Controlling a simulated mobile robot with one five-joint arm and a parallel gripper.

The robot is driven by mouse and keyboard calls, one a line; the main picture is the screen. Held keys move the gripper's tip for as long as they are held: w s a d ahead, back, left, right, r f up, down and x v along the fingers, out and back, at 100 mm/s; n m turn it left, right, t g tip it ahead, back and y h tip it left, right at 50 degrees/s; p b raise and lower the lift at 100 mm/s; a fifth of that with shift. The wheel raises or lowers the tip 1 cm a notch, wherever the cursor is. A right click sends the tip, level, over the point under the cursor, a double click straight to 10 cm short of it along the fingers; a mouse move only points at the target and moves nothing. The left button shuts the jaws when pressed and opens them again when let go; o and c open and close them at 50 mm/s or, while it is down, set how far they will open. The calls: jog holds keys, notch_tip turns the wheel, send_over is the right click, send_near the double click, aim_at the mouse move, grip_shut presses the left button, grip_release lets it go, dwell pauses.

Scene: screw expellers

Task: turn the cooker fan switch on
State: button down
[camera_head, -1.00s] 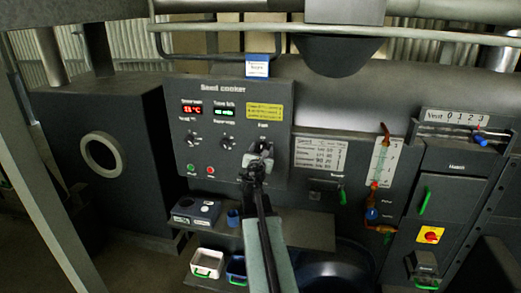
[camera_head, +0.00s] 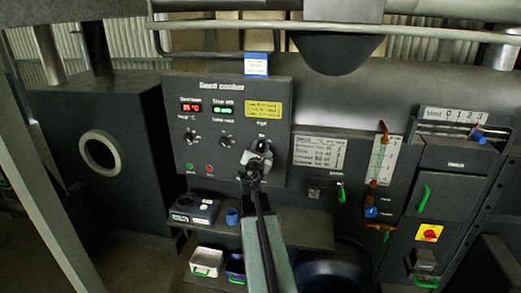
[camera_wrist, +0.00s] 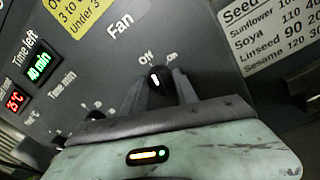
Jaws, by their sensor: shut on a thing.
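The fan switch (camera_wrist: 156,79) is a small black knob with a white pointer mark, on the dark seed cooker panel. "Fan" is printed above it, with "Off" at its upper left and "On" at its upper right. The pointer slants slightly up and left, toward "Off". My gripper (camera_wrist: 159,84) has one finger on each side of the knob and is shut on it. In the head view my gripper (camera_head: 259,150) is at the panel's lower right and covers most of the switch.
The seed cooker panel (camera_head: 223,102) also has red and green displays, two other knobs and small buttons. A printed seed table (camera_head: 318,151) is to its right. A shelf (camera_head: 305,228) with a blue cup (camera_head: 233,217) is below.

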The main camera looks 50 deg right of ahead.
jog(key=m, duration=0.5)
jog(key=shift+f+m+b, duration=0.1)
jog(key=shift+m+b, duration=0.2)
jog(key=shift+b, duration=0.1)
jog(key=shift+m+h, duration=0.4)
jog(key=shift+m, duration=1.8)
jog(key=c, duration=0.9)
grip_release()
jog(key=shift+s, duration=0.1)
jog(key=shift+c, duration=0.2)
